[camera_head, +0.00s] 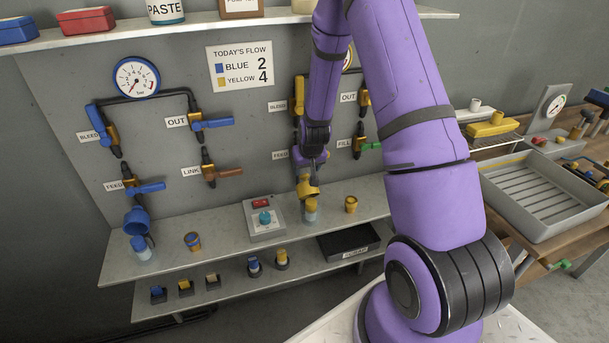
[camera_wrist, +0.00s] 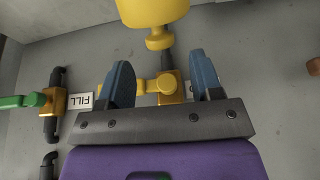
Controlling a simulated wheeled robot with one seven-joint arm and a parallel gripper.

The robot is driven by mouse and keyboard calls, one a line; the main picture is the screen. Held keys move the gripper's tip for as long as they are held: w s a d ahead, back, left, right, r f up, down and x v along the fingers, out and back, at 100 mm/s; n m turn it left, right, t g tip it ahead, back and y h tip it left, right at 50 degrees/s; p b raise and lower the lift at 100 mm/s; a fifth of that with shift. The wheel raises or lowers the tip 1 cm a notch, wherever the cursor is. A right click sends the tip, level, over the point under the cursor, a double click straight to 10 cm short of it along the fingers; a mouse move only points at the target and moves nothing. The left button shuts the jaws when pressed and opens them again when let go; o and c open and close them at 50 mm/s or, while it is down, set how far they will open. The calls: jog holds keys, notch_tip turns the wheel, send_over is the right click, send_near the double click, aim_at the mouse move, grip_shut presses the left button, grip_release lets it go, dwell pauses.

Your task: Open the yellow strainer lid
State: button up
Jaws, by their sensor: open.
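The yellow strainer (camera_head: 307,188) hangs low on the panel's right-hand pipe group, above a small container (camera_head: 311,212) on the shelf. In the wrist view the yellow strainer (camera_wrist: 152,10) is at the top edge, cut off, with a rounded yellow knob (camera_wrist: 159,39) on it. I cannot tell whether its lid is shut. My gripper (camera_wrist: 163,76) is open, its two blue-grey fingers apart with nothing held. A brass valve (camera_wrist: 171,86) with a yellow lever shows beyond and between the fingers. In the head view my arm hides the fingers and part of the strainer.
A green-handled fill valve (camera_wrist: 52,101) is left in the wrist view. The blue strainer (camera_head: 137,220) hangs at the panel's left. The shelf holds a box with a teal knob (camera_head: 265,218) and a yellow cup (camera_head: 351,204). A grey tray (camera_head: 590,210) stands right.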

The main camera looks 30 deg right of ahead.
jog(key=shift+x, duration=2.5)
